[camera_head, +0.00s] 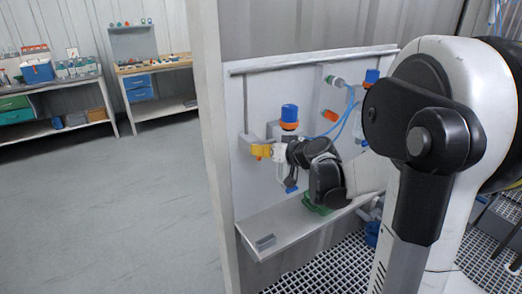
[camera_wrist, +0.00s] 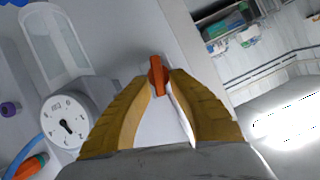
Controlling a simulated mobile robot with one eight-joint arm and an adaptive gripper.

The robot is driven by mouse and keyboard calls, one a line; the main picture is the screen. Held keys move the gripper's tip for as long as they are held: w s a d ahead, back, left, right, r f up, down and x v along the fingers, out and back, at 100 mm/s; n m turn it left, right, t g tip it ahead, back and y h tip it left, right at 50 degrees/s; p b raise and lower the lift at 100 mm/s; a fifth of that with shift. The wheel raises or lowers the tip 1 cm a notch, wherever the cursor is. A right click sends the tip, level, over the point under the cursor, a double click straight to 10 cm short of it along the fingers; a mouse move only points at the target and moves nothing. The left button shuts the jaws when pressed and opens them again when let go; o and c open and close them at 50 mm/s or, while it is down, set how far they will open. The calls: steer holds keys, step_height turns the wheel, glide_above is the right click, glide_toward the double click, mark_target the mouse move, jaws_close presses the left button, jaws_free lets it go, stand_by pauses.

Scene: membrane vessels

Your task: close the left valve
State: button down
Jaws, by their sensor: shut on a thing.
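The left valve shows an orange-red handle (camera_wrist: 157,76) at the top middle of the wrist view. My gripper (camera_wrist: 160,80) has its two yellow-brown fingers at either side of this handle and is shut on it. In the head view my gripper (camera_head: 260,150) reaches to the left end of the pale wall panel (camera_head: 262,105), in front of its fittings. There the handle is hidden by the fingers, and I cannot tell its turn angle on the pipe.
A round white gauge (camera_wrist: 68,126) and a clear cylinder (camera_wrist: 57,38) stand left of the fingers in the wrist view. A blue-topped fitting (camera_head: 290,114) is just above my wrist. An orange fitting (camera_head: 331,115) and blue tubing lie right. A ledge (camera_head: 290,228) runs below.

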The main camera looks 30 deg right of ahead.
steer(key=m+y, duration=0.1)
steer(key=m+b, duration=0.1)
steer(key=shift+d+f+m+y, duration=0.2)
steer(key=shift+d+m+y, duration=0.05)
steer(key=shift+m+y, duration=0.15)
steer(key=shift+d+f+m+t+y+b, duration=0.15)
steer(key=shift+m+t+y+b, duration=0.55)
steer(key=shift+m, duration=0.7)
steer(key=shift+f+m+t+y+b, duration=0.2)
steer(key=shift+m+y+b, duration=0.3)
steer(key=shift+m+b, duration=0.7)
steer(key=shift+d+f+m+t+y+b, duration=0.1)
steer(key=shift+m+t+y+b, duration=0.45)
steer(key=shift+m, duration=1.05)
steer(key=shift+a, duration=0.1)
steer(key=c, duration=1.5)
jaws_free()
steer(key=shift+w, duration=0.15)
